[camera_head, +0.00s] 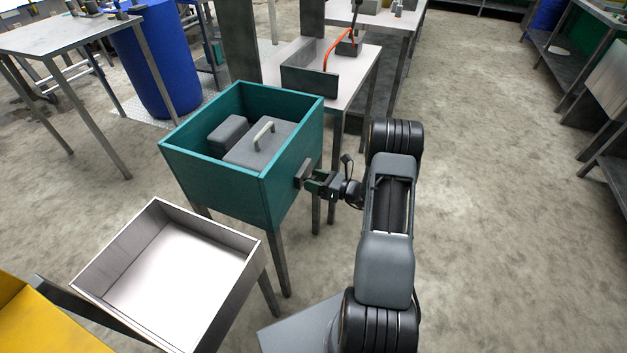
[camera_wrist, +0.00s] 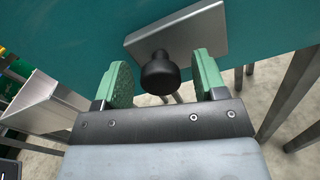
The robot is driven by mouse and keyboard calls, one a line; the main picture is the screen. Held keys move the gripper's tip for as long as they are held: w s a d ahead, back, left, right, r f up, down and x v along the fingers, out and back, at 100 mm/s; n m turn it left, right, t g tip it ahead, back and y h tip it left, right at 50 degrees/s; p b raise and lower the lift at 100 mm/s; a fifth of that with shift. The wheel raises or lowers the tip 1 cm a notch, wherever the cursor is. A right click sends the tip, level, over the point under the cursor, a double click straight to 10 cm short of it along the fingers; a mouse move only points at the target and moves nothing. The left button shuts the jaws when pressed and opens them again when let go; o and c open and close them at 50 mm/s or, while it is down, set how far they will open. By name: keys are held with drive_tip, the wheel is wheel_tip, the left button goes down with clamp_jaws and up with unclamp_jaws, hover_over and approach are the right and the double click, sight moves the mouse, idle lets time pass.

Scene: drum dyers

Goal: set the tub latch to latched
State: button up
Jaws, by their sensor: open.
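The teal tub (camera_head: 218,176) stands on legs left of my arm. Inside it are a grey box with a pale handle (camera_head: 262,133) and a smaller grey block. The tub latch is a grey plate (camera_wrist: 184,40) on the tub's side wall with a black round knob (camera_wrist: 159,74). In the wrist view the plate sits tilted, its right end higher. My gripper (camera_wrist: 162,84) is open, with its green fingers on either side of the knob. I cannot tell whether the fingers touch it. In the head view my gripper (camera_head: 318,184) is close against the plate (camera_head: 303,172).
A white open tray (camera_head: 172,268) on legs stands in front of the tub. A table (camera_head: 345,92) with an orange cable is behind it. A blue drum (camera_head: 158,60) is at the back left. The floor right of my arm is clear.

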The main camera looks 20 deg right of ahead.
drive_tip(key=shift+w+a, duration=0.25)
drive_tip(key=shift+w, duration=0.05)
